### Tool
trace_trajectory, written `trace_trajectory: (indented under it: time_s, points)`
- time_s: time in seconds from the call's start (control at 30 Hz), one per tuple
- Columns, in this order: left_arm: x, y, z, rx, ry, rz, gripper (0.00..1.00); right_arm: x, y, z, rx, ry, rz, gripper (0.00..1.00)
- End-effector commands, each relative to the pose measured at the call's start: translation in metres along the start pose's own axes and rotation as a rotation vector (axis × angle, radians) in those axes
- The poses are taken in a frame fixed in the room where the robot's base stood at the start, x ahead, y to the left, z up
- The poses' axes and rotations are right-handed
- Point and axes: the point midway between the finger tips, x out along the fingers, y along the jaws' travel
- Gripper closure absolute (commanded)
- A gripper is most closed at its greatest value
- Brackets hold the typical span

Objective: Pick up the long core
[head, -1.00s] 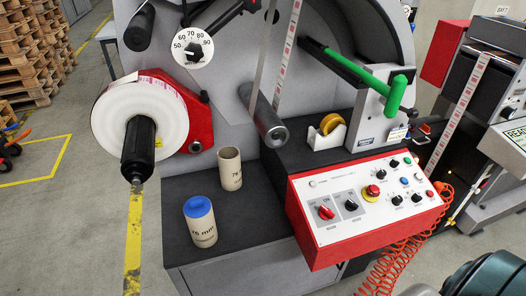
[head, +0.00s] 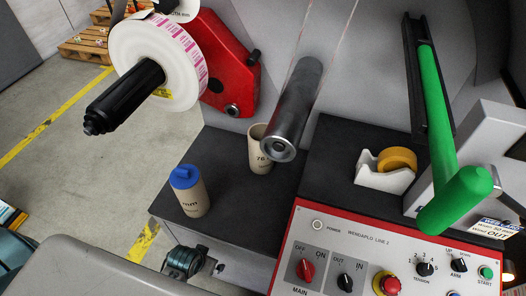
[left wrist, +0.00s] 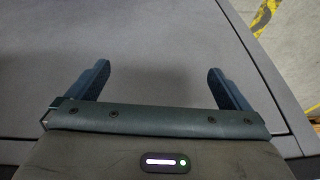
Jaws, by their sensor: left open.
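Two cardboard cores stand upright on the dark shelf (head: 228,215) of the machine. One core (head: 190,199), at the front left, has a blue top. The other core (head: 260,160), marked 76, stands farther back beside the steel shaft, which partly overlaps it in the picture. I cannot tell for sure which is the long one. My left gripper (left wrist: 159,75) is open and empty in the left wrist view, facing a plain grey surface, with no core between its fingers. My right gripper is not in view.
A steel shaft (head: 296,105) juts out above the shelf. A label roll (head: 165,62) on a black spindle hangs at upper left. A tape dispenser (head: 385,170), green lever (head: 445,130) and control panel (head: 350,250) are at right. The shelf around the blue-topped core is clear.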

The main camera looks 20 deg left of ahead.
Motion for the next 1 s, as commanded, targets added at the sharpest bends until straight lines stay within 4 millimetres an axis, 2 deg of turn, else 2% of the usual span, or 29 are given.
trace_trajectory:
  time_s: [0.1,0.43,0.47,0.53,0.7,1.0]
  points:
    - [-0.033,0.002,-0.017,0.009,0.026,0.005,0.0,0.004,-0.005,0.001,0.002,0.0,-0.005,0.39]
    - [-0.108,0.012,-0.053,0.042,0.111,0.034,0.0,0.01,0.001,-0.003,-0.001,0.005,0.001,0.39]
    - [-0.115,0.015,-0.059,0.049,0.131,0.043,0.0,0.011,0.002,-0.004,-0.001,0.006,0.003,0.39]
    - [-0.13,0.025,-0.083,0.076,0.221,0.08,0.0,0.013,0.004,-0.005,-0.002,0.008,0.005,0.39]
    - [-0.135,0.041,-0.13,0.122,0.404,0.145,0.0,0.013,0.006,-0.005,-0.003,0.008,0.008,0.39]
    - [-0.138,0.058,-0.208,0.135,0.73,0.195,0.0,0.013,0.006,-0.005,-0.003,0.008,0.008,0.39]
